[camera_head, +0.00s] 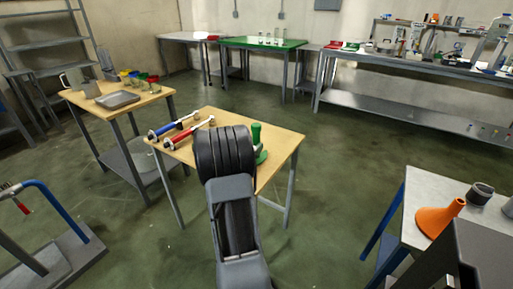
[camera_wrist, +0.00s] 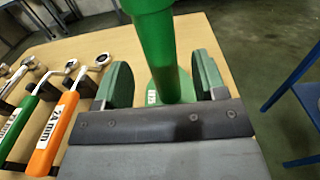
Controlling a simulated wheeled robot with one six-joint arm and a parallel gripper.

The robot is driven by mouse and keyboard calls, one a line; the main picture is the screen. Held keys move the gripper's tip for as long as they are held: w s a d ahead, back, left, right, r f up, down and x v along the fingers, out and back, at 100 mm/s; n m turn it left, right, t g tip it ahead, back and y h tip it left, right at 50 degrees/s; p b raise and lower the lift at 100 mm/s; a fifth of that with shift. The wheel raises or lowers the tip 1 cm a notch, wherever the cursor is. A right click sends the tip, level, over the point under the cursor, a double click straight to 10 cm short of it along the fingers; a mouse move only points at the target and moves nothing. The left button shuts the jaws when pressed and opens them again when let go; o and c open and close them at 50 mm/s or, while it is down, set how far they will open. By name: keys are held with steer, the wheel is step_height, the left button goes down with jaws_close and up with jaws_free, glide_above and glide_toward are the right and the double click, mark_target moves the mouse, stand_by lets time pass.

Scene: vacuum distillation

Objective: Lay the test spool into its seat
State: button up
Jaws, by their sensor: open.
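A green upright cylinder (camera_wrist: 154,45) on a round green base (camera_wrist: 170,84) stands on the wooden table; it looks like the test spool, but I cannot be sure. It also shows in the head view (camera_head: 257,134), just right of my arm. My gripper (camera_wrist: 163,78) is open, with green-faced fingers on either side of the cylinder in the wrist view. I see no clear contact, and cannot tell how near the fingers are in depth. In the head view my gripper is hidden behind my arm. I cannot make out the seat.
Wrenches with green (camera_wrist: 20,118) and orange (camera_wrist: 52,135) handles lie left in the wrist view; blue (camera_head: 165,130) and red (camera_head: 178,140) ones show in the head view. The wooden table (camera_head: 283,141) is bare at right. An orange funnel (camera_head: 438,218) stands on another table.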

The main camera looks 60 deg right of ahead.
mark_target(258, 138)
steer(key=shift+d+f, duration=0.1)
steer(key=shift+d, duration=2.55)
jaws_close()
